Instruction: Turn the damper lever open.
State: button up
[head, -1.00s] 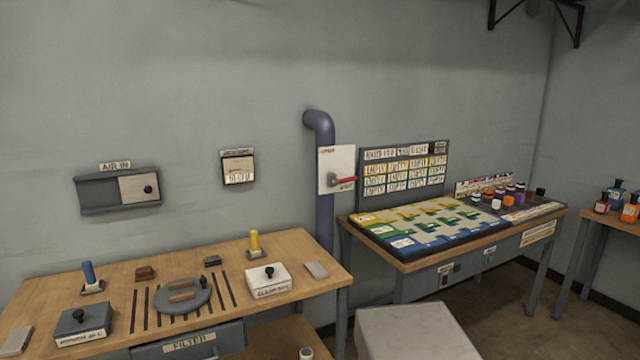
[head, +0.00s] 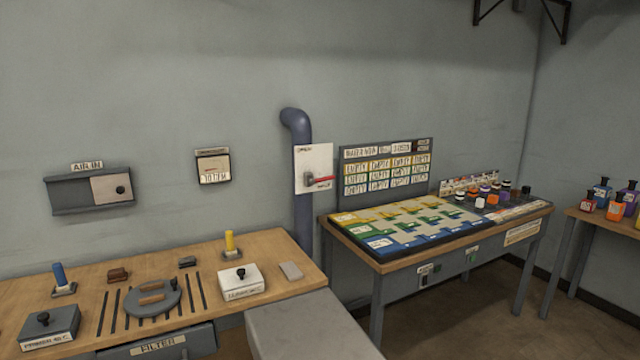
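The damper lever (head: 321,180) is a small red handle on a grey pivot. It is mounted on a white plate (head: 313,158) fixed to a blue-grey duct pipe (head: 303,220) against the wall. The lever lies about level and points right. The plate has small lettering at its top and bottom, too small to read surely. My gripper is not in view.
A wooden bench (head: 75,287) at left holds boxes, a round lidded plate (head: 153,298) and upright blue and yellow handles. A table with a coloured board (head: 430,226) stands right of the pipe. A plain grey block (head: 310,326) fills the front middle. Floor shows at right.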

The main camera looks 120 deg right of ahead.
aim_at(312, 181)
jog(key=u, duration=0.2)
jog(key=k, duration=2.8)
jog(key=z, duration=0.9)
